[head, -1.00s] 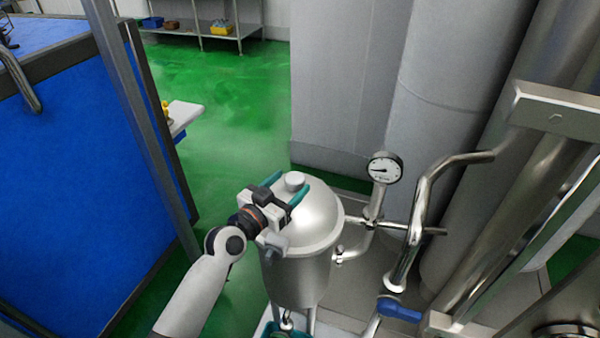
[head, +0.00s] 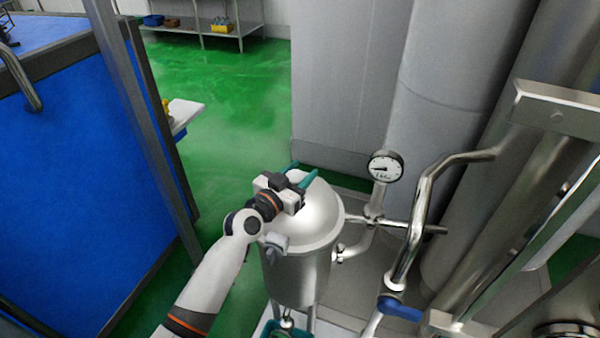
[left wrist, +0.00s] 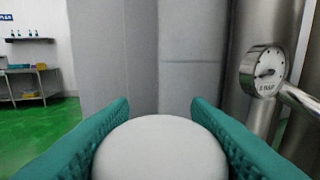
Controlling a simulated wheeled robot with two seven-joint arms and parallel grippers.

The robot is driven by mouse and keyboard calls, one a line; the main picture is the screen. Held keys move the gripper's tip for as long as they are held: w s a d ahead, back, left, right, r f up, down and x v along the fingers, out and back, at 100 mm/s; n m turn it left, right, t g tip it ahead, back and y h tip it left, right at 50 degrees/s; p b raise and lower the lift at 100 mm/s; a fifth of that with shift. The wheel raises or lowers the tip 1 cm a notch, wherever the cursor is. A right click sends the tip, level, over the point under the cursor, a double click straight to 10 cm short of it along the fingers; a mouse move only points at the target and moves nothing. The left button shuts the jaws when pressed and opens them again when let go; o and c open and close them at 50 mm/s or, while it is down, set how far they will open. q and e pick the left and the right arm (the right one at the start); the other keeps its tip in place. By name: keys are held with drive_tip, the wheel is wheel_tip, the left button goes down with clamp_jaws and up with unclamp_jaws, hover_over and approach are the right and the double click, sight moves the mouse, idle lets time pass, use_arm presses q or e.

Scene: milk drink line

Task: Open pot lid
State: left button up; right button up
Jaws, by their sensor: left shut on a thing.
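The metal pot (head: 297,278) stands upright on legs in the middle of the head view. Its domed lid (head: 322,212) sits on the pot's rim with no gap that I can see. My left gripper (head: 302,174) is over the top of the lid, with its teal fingers on either side of the lid's knob. In the left wrist view the round pale knob (left wrist: 160,150) fills the space between the two fingers, and the gripper is shut on it. My right gripper is not in view.
A pressure gauge (head: 385,167) on a pipe stands right of the pot, close to the lid. A bent steel pipe (head: 424,215) and a blue-handled valve (head: 399,309) are farther right. A blue panel (head: 75,190) stands at left. Green floor (head: 225,110) lies open behind.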

use_arm(q)
drive_tip(key=shift+c, duration=0.8)
drive_tip(key=shift+w+r+p, duration=0.1)
drive_tip(key=shift+r+p, duration=0.1)
drive_tip(key=shift+p, duration=0.2)
drive_tip(key=w+r+g+p, duration=0.1)
drive_tip(key=p, duration=0.3)
drive_tip(key=w+d+r+g+y+p, duration=0.1)
drive_tip(key=w+r+p, duration=0.1)
drive_tip(key=p, duration=0.2)
drive_tip(key=shift+w+r+n+y+p, duration=0.1)
drive_tip(key=shift+r+n+y+p, duration=0.05)
drive_tip(key=shift+n+y+p, duration=0.15)
drive_tip(key=w+d+r+g+y+p, duration=0.1)
drive_tip(key=w+d+g+p, duration=0.1)
drive_tip(key=w+g, duration=0.2)
drive_tip(key=shift+w+n+y, duration=0.3)
drive_tip(key=shift+w+n, duration=0.1)
drive_tip(key=shift+w, duration=0.45)
